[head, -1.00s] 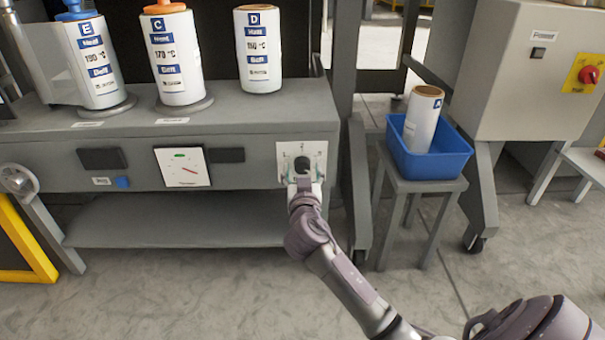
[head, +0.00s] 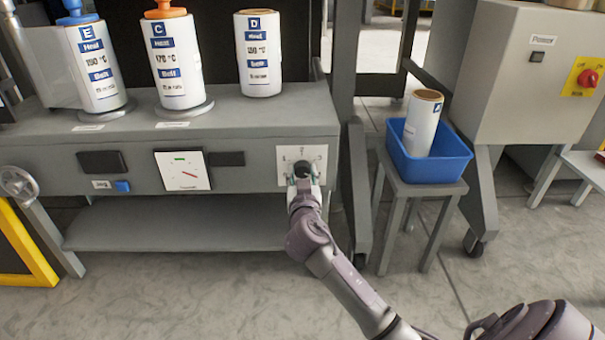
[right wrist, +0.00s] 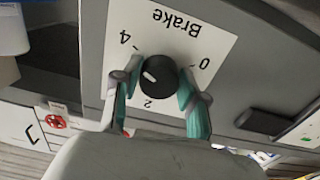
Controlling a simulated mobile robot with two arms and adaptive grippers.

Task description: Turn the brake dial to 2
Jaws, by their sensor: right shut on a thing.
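The brake dial (head: 302,168) is a black round knob on a white plate (head: 288,154) at the right end of the grey machine front. The right wrist view shows the knob (right wrist: 160,74) close up, with the plate upside down: 4 at left, 0 at right, 2 below. The knob's white mark lies on its left side, between 4 and 2. My right gripper (head: 303,183) is shut on the dial, and its teal-padded fingers (right wrist: 156,84) sit on either side of the knob. My left gripper is not in view.
White rolls E (head: 97,65), C (head: 174,60) and D (head: 258,55) stand on the machine top. A gauge (head: 183,170) and a blue button (head: 122,186) are left of the dial. A blue bin (head: 438,167) with a white roll stands on a stool to the right.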

